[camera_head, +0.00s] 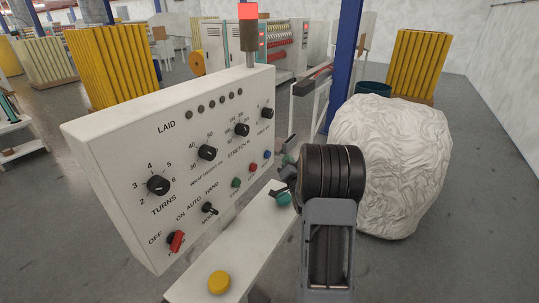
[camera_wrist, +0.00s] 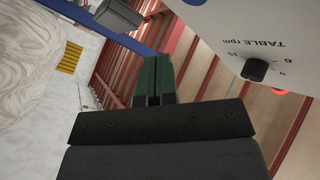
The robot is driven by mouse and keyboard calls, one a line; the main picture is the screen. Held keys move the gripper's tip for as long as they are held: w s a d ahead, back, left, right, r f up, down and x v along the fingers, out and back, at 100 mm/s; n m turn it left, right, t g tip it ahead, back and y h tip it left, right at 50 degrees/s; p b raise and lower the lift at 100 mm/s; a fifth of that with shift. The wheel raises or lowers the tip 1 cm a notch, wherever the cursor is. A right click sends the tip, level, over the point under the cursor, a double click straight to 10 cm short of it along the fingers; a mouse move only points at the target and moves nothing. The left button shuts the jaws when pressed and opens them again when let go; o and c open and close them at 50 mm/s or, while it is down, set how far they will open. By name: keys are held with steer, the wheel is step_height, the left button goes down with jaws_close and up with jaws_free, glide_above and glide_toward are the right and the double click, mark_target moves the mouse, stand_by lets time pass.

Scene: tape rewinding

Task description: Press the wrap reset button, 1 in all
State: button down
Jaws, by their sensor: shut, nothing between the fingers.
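The white control panel (camera_head: 110,165) stands at the left with dark knobs and a red switch (camera_head: 175,241). On its lower right are a green button (camera_head: 236,183), a red button (camera_head: 252,167) and a blue button (camera_head: 267,154); their labels are too small to read, so I cannot tell which is wrap reset. My gripper (camera_wrist: 158,72) is shut and empty, its dark green fingers together. In the wrist view the panel's "TABLE rpm" corner (camera_wrist: 285,45) is at the upper right, apart from the fingers. In the head view my black wrist is right of the panel and mostly hides the gripper.
A yellow button (camera_head: 219,282) and a teal round piece (camera_head: 284,199) are on the white shelf (camera_head: 195,280) below the panel. A large white wrapped load (camera_head: 400,165) stands behind my arm on the right. A lamp post (camera_head: 249,35) rises above the panel.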

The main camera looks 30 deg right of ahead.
steer(key=shift+w+a+b, duration=0.3)
steer(key=shift+w+a, duration=0.2)
steer(key=shift+w, duration=0.35)
steer(key=shift+w+a+b, duration=0.3)
steer(key=shift+w+a, duration=0.15)
steer(key=shift+w, duration=0.4)
steer(key=shift+w+a+b, duration=0.45)
steer(key=shift+w+b, duration=0.4)
steer(key=shift+b, duration=0.15)
stand_by(1.7)
steer(key=shift+s, duration=0.1)
stand_by(0.3)
steer(key=shift+s+d+b, duration=0.4)
steer(key=shift+s+d, duration=0.05)
steer(key=shift+s, duration=0.3)
steer(key=shift+s+d+b, duration=0.2)
steer(key=shift+s+d, duration=0.2)
steer(key=shift+s, duration=0.35)
steer(key=shift+s+d+b, duration=0.25)
steer(key=shift+s+d, duration=0.15)
steer(key=shift+s, duration=0.3)
steer(key=shift+s+d+b, duration=0.2)
steer(key=shift+s+d, duration=0.2)
steer(key=shift+s, duration=0.35)
